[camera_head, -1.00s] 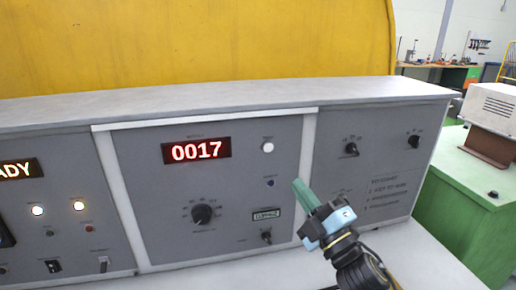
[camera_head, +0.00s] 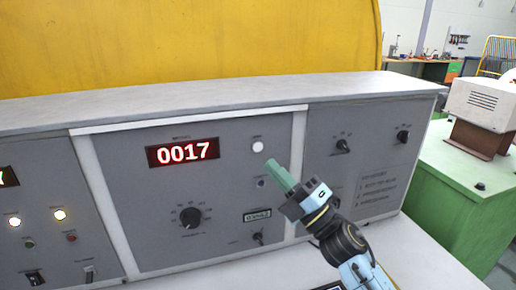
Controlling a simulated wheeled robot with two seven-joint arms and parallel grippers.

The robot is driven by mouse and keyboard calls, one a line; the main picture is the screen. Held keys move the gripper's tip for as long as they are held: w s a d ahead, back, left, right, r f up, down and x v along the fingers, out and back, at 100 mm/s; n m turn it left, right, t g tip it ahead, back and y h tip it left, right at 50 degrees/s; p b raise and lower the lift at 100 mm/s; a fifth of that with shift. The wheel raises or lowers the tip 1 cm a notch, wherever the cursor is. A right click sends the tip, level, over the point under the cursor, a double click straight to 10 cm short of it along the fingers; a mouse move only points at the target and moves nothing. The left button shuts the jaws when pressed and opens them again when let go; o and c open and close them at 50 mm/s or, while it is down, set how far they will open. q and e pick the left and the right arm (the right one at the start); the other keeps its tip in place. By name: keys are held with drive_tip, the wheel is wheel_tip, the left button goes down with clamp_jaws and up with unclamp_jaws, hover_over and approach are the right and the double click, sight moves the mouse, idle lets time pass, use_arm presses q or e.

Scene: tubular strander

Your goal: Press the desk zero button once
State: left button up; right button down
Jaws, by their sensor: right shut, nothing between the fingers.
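The desk's middle panel (camera_head: 130,190) has a red display (camera_head: 183,152) reading 0017. Right of the display is a lit white round fitting (camera_head: 258,146). Below it is a small dark blue button (camera_head: 261,183). Their labels are too small to read, so I cannot tell which is the zero button. My right gripper (camera_head: 271,166) has its green fingers shut and empty. Its tips show just below and right of the white fitting and above the blue button. I cannot tell whether they touch the panel. My left gripper is out of view.
The right panel has two knobs (camera_head: 343,146). A green cabinet (camera_head: 450,195) stands at the right. A yellow guard (camera_head: 180,50) rises behind.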

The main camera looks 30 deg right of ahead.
drive_tip(key=w+d+b, duration=0.1)
drive_tip(key=w, duration=0.5)
drive_tip(key=shift+d, duration=0.2)
idle(1.9)
drive_tip(key=shift+w+d, duration=0.1)
drive_tip(key=shift+w, duration=0.25)
drive_tip(key=shift+w+d, duration=0.1)
drive_tip(key=shift+w, duration=0.25)
idle(0.5)
drive_tip(key=shift+s, duration=0.1)
drive_tip(key=shift+s+a, duration=0.2)
drive_tip(key=shift+s, duration=0.5)
drive_tip(key=shift+s+a+p, duration=0.15)
drive_tip(key=shift+s+a, duration=0.05)
drive_tip(key=shift+s, duration=0.6)
drive_tip(key=shift+s+a+p, duration=0.15)
drive_tip(key=shift+s, duration=0.65)
drive_tip(key=shift+s+a+p, duration=0.15)
drive_tip(key=shift+s+a, duration=0.05)
drive_tip(key=shift+s, duration=0.6)
